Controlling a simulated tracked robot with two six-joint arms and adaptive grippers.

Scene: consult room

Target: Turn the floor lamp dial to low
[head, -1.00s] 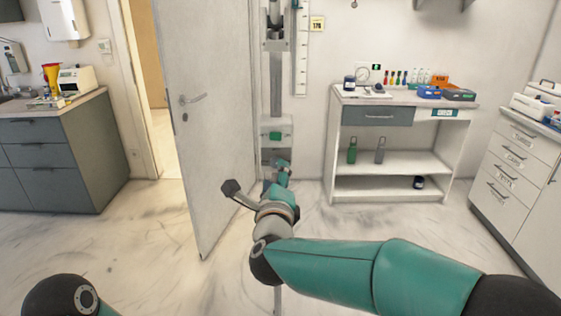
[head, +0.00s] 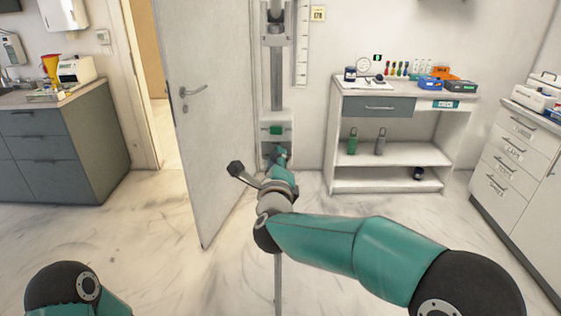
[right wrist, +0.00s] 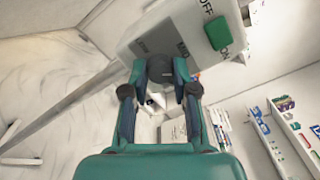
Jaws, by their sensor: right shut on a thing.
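The floor lamp's white control box (head: 266,141) is on its upright grey pole, just above my right gripper (head: 279,156) in the head view. A dark round dial (right wrist: 160,68) projects from the box's near edge. My right gripper (right wrist: 159,73) is shut on this dial, one finger on each side. The dial's setting cannot be read, and the head view hides it behind the gripper. My left gripper is out of view.
An open door (head: 205,120) stands close to the left of the lamp. A white shelf unit (head: 400,182) with bottles is to the right, and a drawer cabinet (head: 510,165) is at the far right. Floor (head: 370,210) is clear before the shelf.

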